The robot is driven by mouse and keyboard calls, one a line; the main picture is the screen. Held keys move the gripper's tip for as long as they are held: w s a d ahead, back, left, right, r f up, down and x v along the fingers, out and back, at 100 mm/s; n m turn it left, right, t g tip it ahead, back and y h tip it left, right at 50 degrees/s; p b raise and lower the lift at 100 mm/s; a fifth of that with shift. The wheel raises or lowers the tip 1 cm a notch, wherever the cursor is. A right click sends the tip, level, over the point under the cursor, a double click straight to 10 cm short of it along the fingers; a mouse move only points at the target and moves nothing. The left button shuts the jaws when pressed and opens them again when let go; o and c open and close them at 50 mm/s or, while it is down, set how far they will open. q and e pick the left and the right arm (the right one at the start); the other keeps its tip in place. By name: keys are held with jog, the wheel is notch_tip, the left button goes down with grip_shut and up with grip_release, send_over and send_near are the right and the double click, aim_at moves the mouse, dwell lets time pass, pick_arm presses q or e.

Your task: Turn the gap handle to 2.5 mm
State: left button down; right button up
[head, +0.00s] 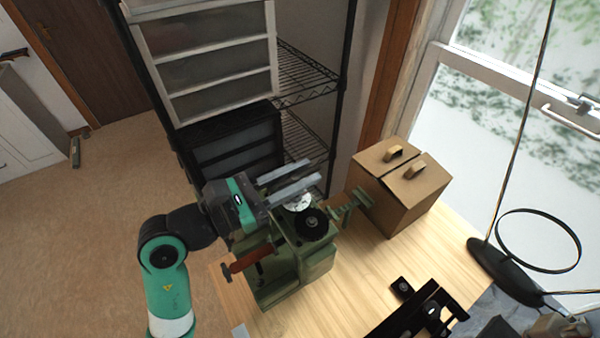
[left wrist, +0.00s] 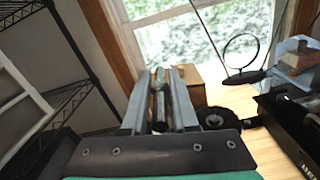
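A green machine (head: 312,262) stands on the wooden table. On its top are a pale round dial (head: 299,203) and a black round knob (head: 311,224), which also shows in the left wrist view (left wrist: 212,118). A green T-shaped handle (head: 350,204) sticks out on its right and a red-brown grip (head: 246,262) on its left. I cannot tell for sure which part is the gap handle, and no scale is readable. My left gripper (head: 306,174) is above the machine's top, its two grey fingers apart.
A cardboard box (head: 400,190) stands behind the machine to the right. A black device (head: 418,308) lies at the table's front right. A black stand with a ring (head: 510,275) is near the window. Black wire shelving (head: 300,135) rises behind. Bare wood (head: 375,258) lies between machine and device.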

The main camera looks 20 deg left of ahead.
pick_arm(q)
jog(key=shift+h, duration=0.3)
jog(key=shift+m+g+h, duration=0.5)
jog(key=shift+m, duration=0.1)
jog(key=shift+f+m+g+h, duration=0.15)
jog(key=shift+m+g+h, duration=0.45)
jog(key=shift+h, duration=0.1)
jog(key=shift+f+m+g+h+b, duration=0.15)
jog(key=shift+m+g+h+b, duration=0.8)
jog(key=shift+g, duration=0.25)
jog(key=shift+s+d+m+g+h, duration=0.15)
jog(key=shift+m+g+h, duration=0.25)
jog(key=shift+g, duration=0.2)
jog(key=shift+r+m+b, duration=0.2)
jog(key=shift+m+b, duration=0.05)
jog(key=shift+b, duration=0.05)
